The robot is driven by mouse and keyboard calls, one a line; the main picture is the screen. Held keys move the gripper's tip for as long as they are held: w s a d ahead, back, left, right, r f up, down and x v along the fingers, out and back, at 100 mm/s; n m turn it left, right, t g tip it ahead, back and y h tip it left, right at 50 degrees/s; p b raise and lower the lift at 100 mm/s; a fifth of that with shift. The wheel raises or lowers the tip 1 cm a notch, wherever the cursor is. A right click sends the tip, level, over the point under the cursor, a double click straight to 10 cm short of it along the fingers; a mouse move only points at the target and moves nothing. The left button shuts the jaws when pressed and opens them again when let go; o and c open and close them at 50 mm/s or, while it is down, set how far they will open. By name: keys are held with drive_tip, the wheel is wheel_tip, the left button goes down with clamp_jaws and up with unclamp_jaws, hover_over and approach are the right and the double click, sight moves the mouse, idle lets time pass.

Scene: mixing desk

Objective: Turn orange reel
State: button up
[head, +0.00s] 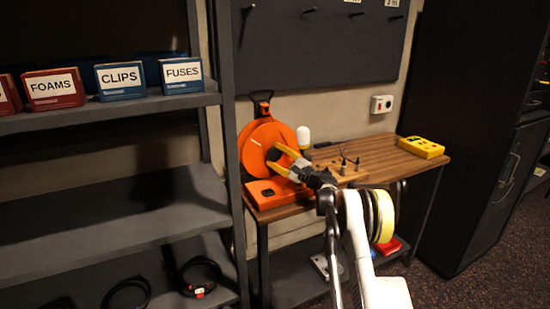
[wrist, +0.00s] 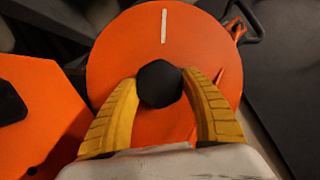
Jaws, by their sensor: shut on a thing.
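The orange reel (head: 257,137) is a round disc standing upright on an orange base (head: 275,191) at the left end of the wooden desk. In the wrist view the reel (wrist: 112,60) faces me, with a white line near its top and a dark hexagonal knob (wrist: 160,84) at its centre. My gripper (head: 278,160) reaches the reel's face from the right. Its yellow fingers also show in the wrist view (wrist: 160,92), one on each side of the knob, shut on it. The lower part of the reel is hidden behind my gripper.
The wooden desk (head: 380,150) carries a white-topped bottle (head: 303,137), a wooden block with several upright tools (head: 343,170) and a yellow device (head: 421,147). A dark shelf (head: 110,190) with labelled boxes stands close on the left. A black cabinet (head: 475,110) stands on the right.

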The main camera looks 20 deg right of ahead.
drive_tip(key=m+t, duration=0.1)
drive_tip(key=m, duration=0.1)
drive_tip(key=m+h+b, duration=0.1)
drive_tip(key=m, duration=0.2)
drive_tip(key=shift+a+m+t, duration=0.1)
drive_tip(key=shift+m+t, duration=0.2)
drive_tip(key=shift+t, duration=0.1)
drive_tip(key=shift+m+t+h, duration=0.6)
drive_tip(key=shift+m+h, duration=0.3)
drive_tip(key=shift+m, duration=1.2)
drive_tip(key=shift+m, duration=0.4)
drive_tip(key=o, duration=1.4)
drive_tip(key=v, duration=1.2)
drive_tip(key=shift+a, duration=0.1)
